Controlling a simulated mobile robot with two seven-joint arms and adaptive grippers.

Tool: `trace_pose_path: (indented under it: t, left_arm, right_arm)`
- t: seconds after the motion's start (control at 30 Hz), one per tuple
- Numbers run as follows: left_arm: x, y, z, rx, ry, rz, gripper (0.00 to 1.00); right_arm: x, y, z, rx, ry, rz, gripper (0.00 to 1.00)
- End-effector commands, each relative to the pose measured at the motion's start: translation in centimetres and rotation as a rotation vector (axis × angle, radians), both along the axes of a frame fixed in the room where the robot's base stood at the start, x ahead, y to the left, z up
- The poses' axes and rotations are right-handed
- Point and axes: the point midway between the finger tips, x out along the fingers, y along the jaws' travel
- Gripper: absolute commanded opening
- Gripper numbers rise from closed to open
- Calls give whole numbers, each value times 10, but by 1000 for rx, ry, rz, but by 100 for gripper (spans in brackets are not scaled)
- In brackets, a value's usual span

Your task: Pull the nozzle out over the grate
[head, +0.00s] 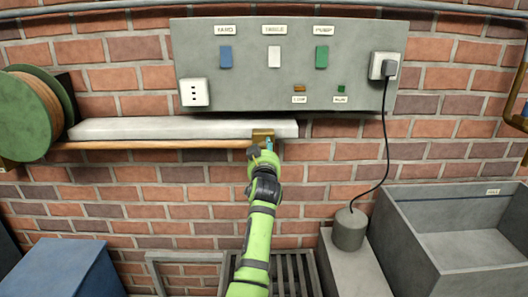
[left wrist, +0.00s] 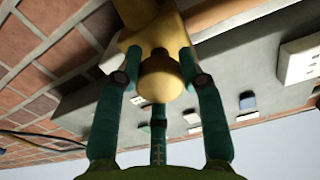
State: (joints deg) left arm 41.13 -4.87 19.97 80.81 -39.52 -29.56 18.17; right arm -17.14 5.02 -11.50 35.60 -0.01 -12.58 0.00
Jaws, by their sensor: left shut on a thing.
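In the left wrist view a rounded brass-yellow piece (left wrist: 162,78), which looks like the nozzle, sits between the teal fingers of my left gripper (left wrist: 160,68). The gripper is shut on it. In the head view my left gripper (head: 267,147) is at the right end of the wall shelf, just below a brass bracket (head: 262,133). The nozzle is mostly hidden there by the hand. The slatted grate (head: 290,268) lies low in front of the wall, below the gripper and partly behind my green arm. My right gripper is not in view.
A green reel (head: 22,118) hangs at the left; an orange-brown line (head: 150,144) runs from it under the grey shelf (head: 160,128). A switch panel (head: 230,90) is above. A corded grey pump (head: 349,230) and a grey basin (head: 425,235) stand at the right.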

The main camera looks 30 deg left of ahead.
Motion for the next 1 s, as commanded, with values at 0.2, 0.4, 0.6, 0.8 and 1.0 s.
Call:
trace_pose_path:
  t: [0.2, 0.4, 0.6, 0.8, 1.0]
  left_arm:
    - [0, 1, 1, 2, -1, 2, 0]
    - [0, 1, 1, 1, -2, 2, 64]
    - [0, 1, 1, 0, -1, 1, 64]
    - [-2, -1, 0, 0, 0, 1, 64]
    - [-21, -13, 0, -2, -1, 0, 64]
  right_arm:
    - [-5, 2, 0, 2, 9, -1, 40]
    - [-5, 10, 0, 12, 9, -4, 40]
    - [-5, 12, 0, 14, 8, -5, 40]
    - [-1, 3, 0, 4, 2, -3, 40]
    - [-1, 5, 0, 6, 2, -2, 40]
